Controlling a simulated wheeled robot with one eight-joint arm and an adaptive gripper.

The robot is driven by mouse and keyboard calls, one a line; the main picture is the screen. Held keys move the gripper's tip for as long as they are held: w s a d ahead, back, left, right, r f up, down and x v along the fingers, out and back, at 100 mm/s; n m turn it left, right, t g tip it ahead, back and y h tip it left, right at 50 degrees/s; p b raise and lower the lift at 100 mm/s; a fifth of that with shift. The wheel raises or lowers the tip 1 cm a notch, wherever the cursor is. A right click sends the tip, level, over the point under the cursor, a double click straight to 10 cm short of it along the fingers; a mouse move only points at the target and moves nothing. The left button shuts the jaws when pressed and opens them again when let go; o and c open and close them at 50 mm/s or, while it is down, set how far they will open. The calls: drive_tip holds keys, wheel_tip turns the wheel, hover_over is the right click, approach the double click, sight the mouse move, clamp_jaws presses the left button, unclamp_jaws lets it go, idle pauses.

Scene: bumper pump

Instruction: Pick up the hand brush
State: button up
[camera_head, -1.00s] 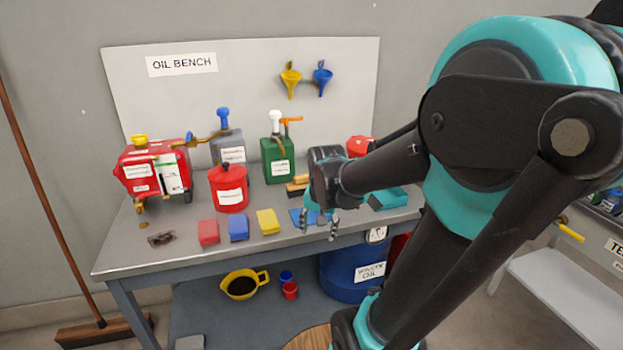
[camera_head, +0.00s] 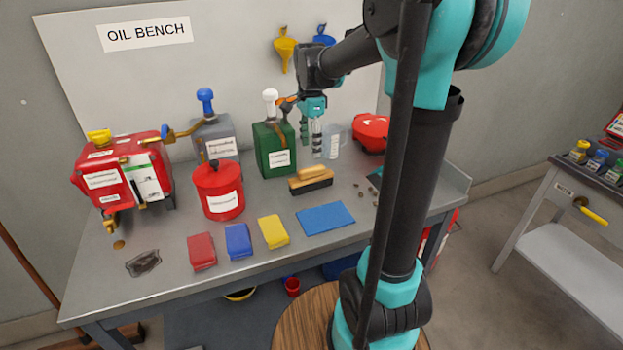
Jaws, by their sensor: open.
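The hand brush (camera_head: 311,180), with a tan wooden top and dark bristles, lies on the grey bench in front of the green oil can (camera_head: 274,149). My gripper (camera_head: 311,149) points down above and behind the brush in the picture, just right of the green can. Its fingers are apart and nothing shows between them. The gripper does not appear to touch the brush, though the exact gap is hard to judge.
A clear jug (camera_head: 335,142) and a red container (camera_head: 371,132) stand right of my gripper. A blue mat (camera_head: 326,218), a yellow block (camera_head: 273,231) and a red can (camera_head: 217,190) are nearby. My arm hides part of the bench's right side.

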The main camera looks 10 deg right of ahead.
sight(311, 180)
wheel_tip(311, 180, down, 14)
drive_tip(key=shift+d+r, duration=0.1)
drive_tip(key=shift+r, duration=0.15)
drive_tip(key=shift+s, duration=0.1)
drive_tip(key=shift+c, duration=0.3)
clamp_jaws()
